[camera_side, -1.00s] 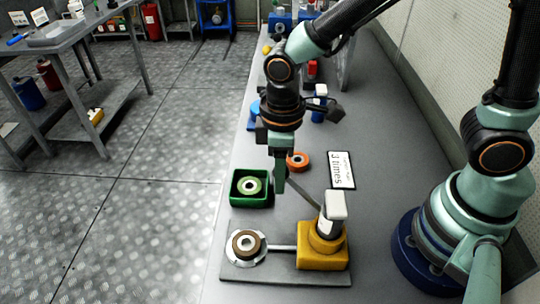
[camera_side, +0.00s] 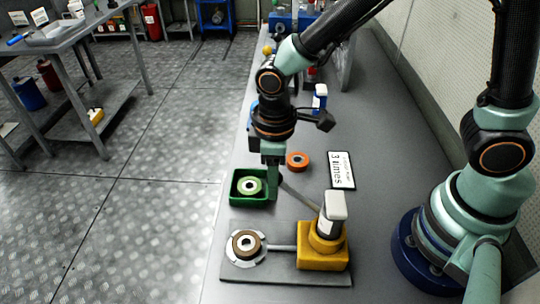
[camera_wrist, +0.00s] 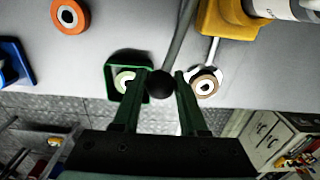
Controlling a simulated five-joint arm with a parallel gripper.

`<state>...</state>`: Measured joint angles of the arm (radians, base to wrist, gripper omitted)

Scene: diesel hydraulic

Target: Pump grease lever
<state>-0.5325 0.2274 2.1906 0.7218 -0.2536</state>
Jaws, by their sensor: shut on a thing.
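The yellow grease pump (camera_side: 323,258) with a white-capped cylinder (camera_side: 334,207) stands on a grey base plate (camera_side: 285,275). Its thin grey lever (camera_side: 299,195) slopes up and left from the pump. In the wrist view, the lever (camera_wrist: 181,45) ends in a black ball knob (camera_wrist: 160,85) between my gripper's (camera_wrist: 157,80) two green fingers. My gripper (camera_side: 272,196) is shut on this knob, just right of the green tray in the side view. A brown ring-shaped part (camera_side: 246,244) sits on a metal holder on the plate, joined to the pump by a rod.
A green tray (camera_side: 235,203) holds a pale green ring. An orange ring (camera_side: 297,161) and a sign reading "3 times" (camera_side: 342,171) lie behind the pump. A blue-and-white bottle (camera_side: 319,99) stands farther back. The bench's left edge is close to the tray.

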